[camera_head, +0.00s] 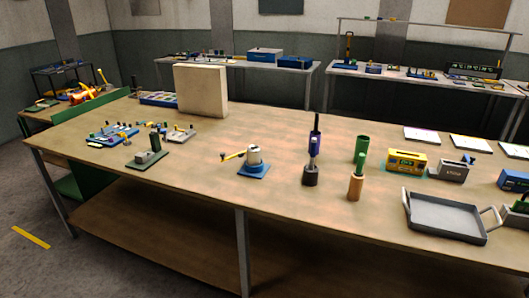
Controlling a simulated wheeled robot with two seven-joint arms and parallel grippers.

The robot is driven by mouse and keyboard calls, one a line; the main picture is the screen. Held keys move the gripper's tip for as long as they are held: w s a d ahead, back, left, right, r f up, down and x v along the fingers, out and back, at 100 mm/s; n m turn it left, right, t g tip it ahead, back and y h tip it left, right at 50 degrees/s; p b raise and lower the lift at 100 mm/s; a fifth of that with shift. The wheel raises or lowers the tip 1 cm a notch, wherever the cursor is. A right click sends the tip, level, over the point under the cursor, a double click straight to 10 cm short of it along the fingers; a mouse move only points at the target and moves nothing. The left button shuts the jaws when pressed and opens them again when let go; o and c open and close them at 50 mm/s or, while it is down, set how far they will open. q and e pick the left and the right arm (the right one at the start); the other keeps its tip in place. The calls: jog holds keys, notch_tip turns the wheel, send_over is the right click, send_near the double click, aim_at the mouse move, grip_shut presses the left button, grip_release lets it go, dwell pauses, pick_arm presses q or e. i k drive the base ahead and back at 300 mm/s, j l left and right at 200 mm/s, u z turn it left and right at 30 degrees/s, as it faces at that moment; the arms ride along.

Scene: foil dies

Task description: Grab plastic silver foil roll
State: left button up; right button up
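A pale silver cylinder (254,156) stands upright on a blue base (254,170) near the middle of the wooden workbench (210,185). A yellow handle (233,155) sticks out to its left. It looks the most like a silver roll, but I cannot tell for certain that it is the foil roll. No other clear silver roll shows. Neither of my grippers is in view.
A beige block (201,92) stands behind. The bench's front middle is clear.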

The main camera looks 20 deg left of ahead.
aim_at(253, 151)
jog(key=i+j+z, duration=0.2)
jog(key=j+z, duration=0.15)
jog(key=j, duration=0.6)
jog(key=i+j+z, duration=0.1)
jog(key=j+z, duration=0.25)
jog(key=j, duration=0.6)
jog(key=j+z, duration=0.35)
jog(key=j, duration=0.6)
